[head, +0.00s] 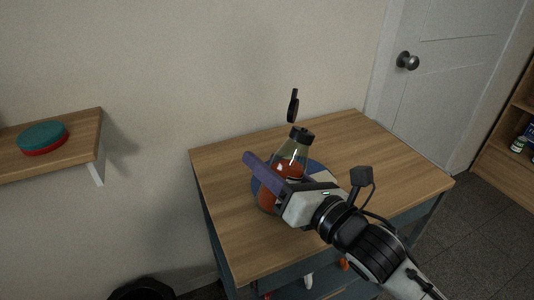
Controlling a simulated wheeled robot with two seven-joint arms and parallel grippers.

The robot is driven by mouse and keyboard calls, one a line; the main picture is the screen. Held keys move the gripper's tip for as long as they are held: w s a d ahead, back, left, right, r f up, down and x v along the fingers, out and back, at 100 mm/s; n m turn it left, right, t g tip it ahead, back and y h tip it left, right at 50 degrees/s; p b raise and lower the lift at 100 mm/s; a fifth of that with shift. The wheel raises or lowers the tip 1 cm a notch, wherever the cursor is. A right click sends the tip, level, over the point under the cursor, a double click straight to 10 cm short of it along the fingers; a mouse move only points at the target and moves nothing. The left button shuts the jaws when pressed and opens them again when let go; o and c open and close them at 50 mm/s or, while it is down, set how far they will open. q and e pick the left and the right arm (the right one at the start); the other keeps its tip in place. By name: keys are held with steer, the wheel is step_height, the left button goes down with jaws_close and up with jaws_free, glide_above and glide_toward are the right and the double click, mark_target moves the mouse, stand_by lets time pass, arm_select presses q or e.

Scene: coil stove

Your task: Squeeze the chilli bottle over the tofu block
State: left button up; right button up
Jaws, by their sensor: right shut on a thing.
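The chilli bottle (293,155) is clear, with a black cap and red-orange contents. It is roughly upright, leaning slightly right in the picture, over the wooden table. My right gripper (267,171) is shut on it, with a purple finger across its middle. I cannot tell whether its base touches the table. A round blue plate (317,165) shows partly behind the bottle and gripper. I cannot make out the tofu block for certain; the gripper covers much of the plate. My left gripper is not in view.
The wooden table (370,150) has bare room at its right, back and front left. A small black object (293,106) shows above the bottle, against the wall. A wall shelf (85,135) with a teal and red round item (43,137) is at left. A door (440,80) stands behind.

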steer(key=w+d+r+m+p, duration=0.2)
steer(key=r+m+p, duration=0.1)
steer(key=m, duration=0.8)
steer(key=w+d+r+m+g+y+p, duration=0.1)
steer(key=w+d+r+m+p, duration=0.1)
steer(key=m, duration=0.8)
steer(key=shift+d+r+m+y+p, duration=0.4)
steer(key=shift+r+p, duration=0.6)
steer(key=shift+p, duration=0.5)
steer(key=shift+d, duration=0.1)
